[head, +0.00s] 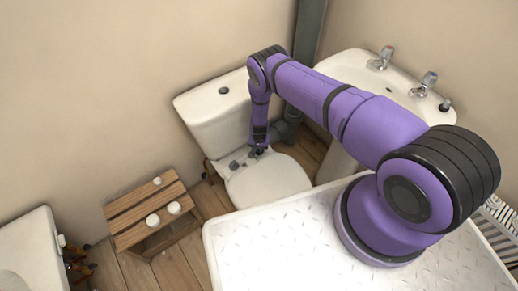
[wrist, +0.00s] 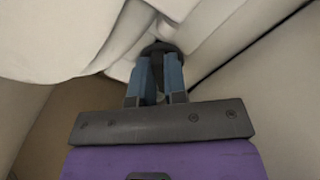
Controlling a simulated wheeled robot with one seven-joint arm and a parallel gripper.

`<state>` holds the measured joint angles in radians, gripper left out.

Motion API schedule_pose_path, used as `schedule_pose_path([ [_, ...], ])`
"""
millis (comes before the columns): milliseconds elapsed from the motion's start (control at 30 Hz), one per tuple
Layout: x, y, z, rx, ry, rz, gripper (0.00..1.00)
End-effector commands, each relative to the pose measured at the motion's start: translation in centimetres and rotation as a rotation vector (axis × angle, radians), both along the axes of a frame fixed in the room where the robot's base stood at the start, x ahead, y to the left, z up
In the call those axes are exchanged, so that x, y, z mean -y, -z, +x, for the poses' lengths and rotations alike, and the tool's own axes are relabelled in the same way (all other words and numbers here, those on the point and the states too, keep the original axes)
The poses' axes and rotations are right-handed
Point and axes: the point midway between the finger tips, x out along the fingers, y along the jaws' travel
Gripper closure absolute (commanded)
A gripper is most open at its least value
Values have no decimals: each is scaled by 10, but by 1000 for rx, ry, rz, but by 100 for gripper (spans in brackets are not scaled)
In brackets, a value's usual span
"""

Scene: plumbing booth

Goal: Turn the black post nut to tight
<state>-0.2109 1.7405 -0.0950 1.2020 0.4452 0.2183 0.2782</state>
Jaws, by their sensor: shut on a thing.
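The black post nut (wrist: 161,46) shows in the wrist view as a dark round piece at my fingertips, against white ceramic. My gripper (wrist: 160,68) has its two blue-grey fingers closed on it, and they cover part of it. In the head view my gripper (head: 258,151) points down at the back of the toilet seat (head: 268,182), in front of the cistern (head: 214,109). The nut cannot be made out there behind the gripper. How tight it is cannot be told.
A small dark fitting (head: 234,165) sits left of my gripper behind the seat. A grey pipe (head: 290,125) runs on the right. The washbasin (head: 348,66) stands at right, and a wooden stool (head: 150,212) with small white pieces at left. Floor shows between stool and toilet.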

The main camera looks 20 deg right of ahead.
Motion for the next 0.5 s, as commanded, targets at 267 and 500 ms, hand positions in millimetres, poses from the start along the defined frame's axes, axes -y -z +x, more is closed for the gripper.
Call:
schedule_pose_path([
  [267, 0, 2, -4, -7, 0, -1, 100],
  [500, 0, 2, -3, -6, -1, 0, 61],
])
